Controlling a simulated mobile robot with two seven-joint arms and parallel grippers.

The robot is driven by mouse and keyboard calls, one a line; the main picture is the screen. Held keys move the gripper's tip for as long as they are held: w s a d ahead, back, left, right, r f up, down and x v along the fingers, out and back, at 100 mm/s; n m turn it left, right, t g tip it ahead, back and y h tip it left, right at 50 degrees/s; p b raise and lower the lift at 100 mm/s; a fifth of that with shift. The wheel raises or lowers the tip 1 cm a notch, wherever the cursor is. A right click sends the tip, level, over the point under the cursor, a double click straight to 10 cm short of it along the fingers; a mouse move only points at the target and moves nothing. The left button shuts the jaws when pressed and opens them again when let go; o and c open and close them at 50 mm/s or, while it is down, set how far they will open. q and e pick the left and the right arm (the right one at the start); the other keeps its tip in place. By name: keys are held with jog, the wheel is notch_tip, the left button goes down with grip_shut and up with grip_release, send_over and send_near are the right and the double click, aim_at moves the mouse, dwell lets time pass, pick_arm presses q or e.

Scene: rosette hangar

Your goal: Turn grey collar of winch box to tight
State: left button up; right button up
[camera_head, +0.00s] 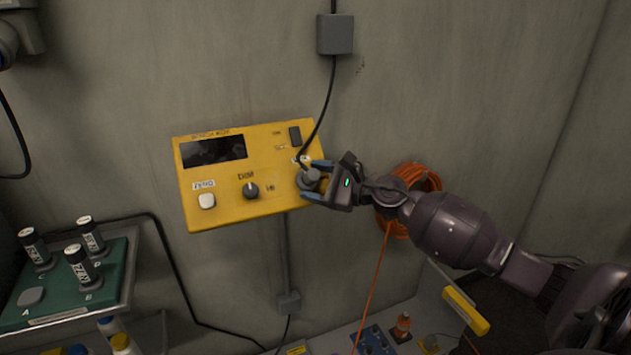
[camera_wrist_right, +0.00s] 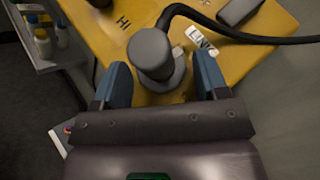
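The yellow winch box (camera_head: 228,213) is on the grey wall, with a dark display, a white button, a black knob and a dark switch. Its grey collar (camera_head: 307,180) is at the lower right of the panel, where a black cable goes in. In the right wrist view the collar (camera_wrist_right: 158,80) is a round stepped piece with the cable leaving its top. My right gripper (camera_head: 316,181) has its blue fingers on either side of the collar, with narrow gaps visible in the wrist view (camera_wrist_right: 162,72). Tight markings are not readable. My left gripper is not in view.
A green tray (camera_head: 108,283) with several labelled cylinders stands at the left. An orange cable coil (camera_head: 427,180) hangs behind my right wrist. The black cable runs up to a small grey box (camera_head: 335,34). A yellow-and-dark item (camera_head: 465,309) and small objects lie below.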

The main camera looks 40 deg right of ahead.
jog(key=c, duration=0.7)
